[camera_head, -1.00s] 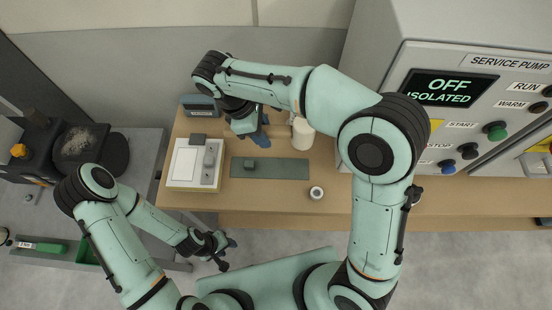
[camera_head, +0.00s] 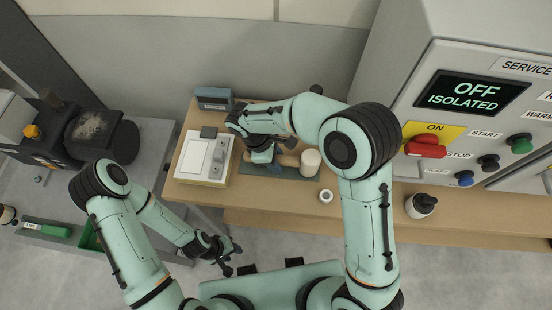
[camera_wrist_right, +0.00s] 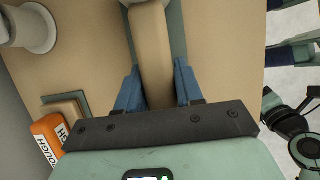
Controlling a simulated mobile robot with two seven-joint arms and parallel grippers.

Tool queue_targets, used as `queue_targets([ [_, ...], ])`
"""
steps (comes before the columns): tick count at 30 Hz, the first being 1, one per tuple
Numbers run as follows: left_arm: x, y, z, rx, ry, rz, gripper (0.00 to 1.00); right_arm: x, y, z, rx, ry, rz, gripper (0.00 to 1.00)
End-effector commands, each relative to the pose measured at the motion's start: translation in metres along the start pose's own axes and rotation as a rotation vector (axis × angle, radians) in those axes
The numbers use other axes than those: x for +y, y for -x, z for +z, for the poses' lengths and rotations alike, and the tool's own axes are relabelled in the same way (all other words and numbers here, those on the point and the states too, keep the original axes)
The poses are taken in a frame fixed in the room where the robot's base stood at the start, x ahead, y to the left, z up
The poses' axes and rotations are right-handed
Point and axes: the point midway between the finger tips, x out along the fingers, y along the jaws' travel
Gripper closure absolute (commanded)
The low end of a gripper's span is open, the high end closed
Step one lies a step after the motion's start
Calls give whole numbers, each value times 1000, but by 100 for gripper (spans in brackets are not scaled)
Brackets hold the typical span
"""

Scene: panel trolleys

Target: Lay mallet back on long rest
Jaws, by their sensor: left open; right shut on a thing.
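The mallet (camera_head: 311,162) has a pale cylindrical head and a tan handle, and lies over a long grey-green strip, likely the long rest (camera_head: 252,169). My right gripper (camera_head: 268,157) is shut on the handle, left of the head, and its arm hides part of this. In the right wrist view the handle (camera_wrist_right: 150,70) runs between blue fingertips (camera_wrist_right: 158,88), above the green strip (camera_wrist_right: 177,30). I cannot tell whether the mallet touches the strip. My left gripper (camera_head: 228,260) is open and empty, in front of the bench and clear of it.
A white-topped box (camera_head: 200,160) stands left of the strip, a grey-blue device (camera_head: 214,98) behind it. A small white ring (camera_head: 326,196) lies in front of the strip. A dark-topped bottle (camera_head: 421,204) stands right, below the control panel (camera_head: 470,95). An orange box (camera_wrist_right: 48,135) shows in the wrist view.

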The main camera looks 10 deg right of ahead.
Motion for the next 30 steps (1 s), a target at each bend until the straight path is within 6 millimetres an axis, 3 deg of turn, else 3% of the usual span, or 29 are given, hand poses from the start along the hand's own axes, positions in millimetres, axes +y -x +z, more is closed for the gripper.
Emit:
queue_targets([
  [10,-1,-1,1,-1,0,0,57,0,-3,-1,0,0,2,100],
  [11,-1,-1,1,-1,0,0,57,0,-4,-2,1,0,1,60],
  [13,-1,-1,1,-1,0,0,57,0,-3,-1,1,0,1,38],
  [23,0,0,0,0,0,0,57,1,0,0,1,-1,2,38],
  [30,4,6,-4,5,-2,2,57,2,34,0,5,0,6,38],
])
